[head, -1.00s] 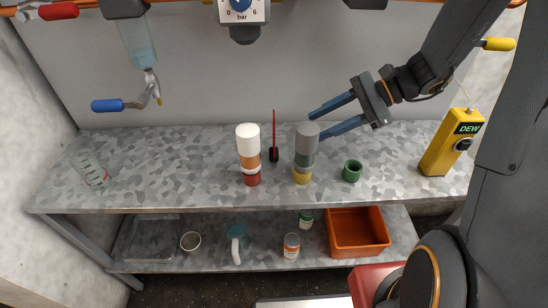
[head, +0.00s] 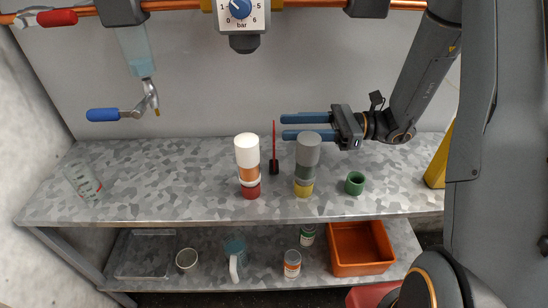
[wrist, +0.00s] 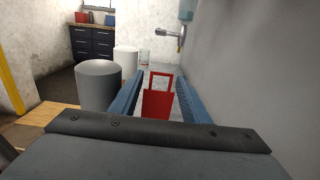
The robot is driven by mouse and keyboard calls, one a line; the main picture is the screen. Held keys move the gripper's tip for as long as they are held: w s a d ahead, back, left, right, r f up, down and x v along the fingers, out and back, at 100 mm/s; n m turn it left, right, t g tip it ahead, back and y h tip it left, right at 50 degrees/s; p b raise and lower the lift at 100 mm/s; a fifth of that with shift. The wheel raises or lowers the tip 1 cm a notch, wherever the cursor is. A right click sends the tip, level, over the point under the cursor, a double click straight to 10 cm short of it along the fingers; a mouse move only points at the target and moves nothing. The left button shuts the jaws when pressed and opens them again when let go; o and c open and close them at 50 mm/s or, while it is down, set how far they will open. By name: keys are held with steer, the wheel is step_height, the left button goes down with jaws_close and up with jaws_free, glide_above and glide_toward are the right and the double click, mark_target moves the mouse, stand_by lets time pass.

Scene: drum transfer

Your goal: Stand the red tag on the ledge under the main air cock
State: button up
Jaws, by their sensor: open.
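The red tag (head: 274,140) stands upright on the grey bench, its thin edge towards the head camera and its foot in a small black base (head: 274,167). The wrist view shows it face-on as a red plate with an open loop on top (wrist: 158,103). My gripper (head: 283,127) is open and level, its blue fingers pointing left, with the tips just right of the tag's upper part. In the wrist view the tag appears between the fingers. A red-handled cock (head: 57,18) and a blue-handled cock (head: 103,114) are at left; I cannot tell which is main.
A white-topped stack (head: 248,160) and a grey-topped stack (head: 306,165) flank the tag on the bench's front side. A green cup (head: 355,183) is to the right. A pressure regulator (head: 240,12) hangs above. The bench's left half is mostly clear, with a clear beaker (head: 83,182).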

steer(key=a, duration=0.5)
steer(key=shift+w+p, duration=0.25)
steer(key=shift+p, duration=0.15)
steer(key=shift+c, duration=0.2)
jaws_close()
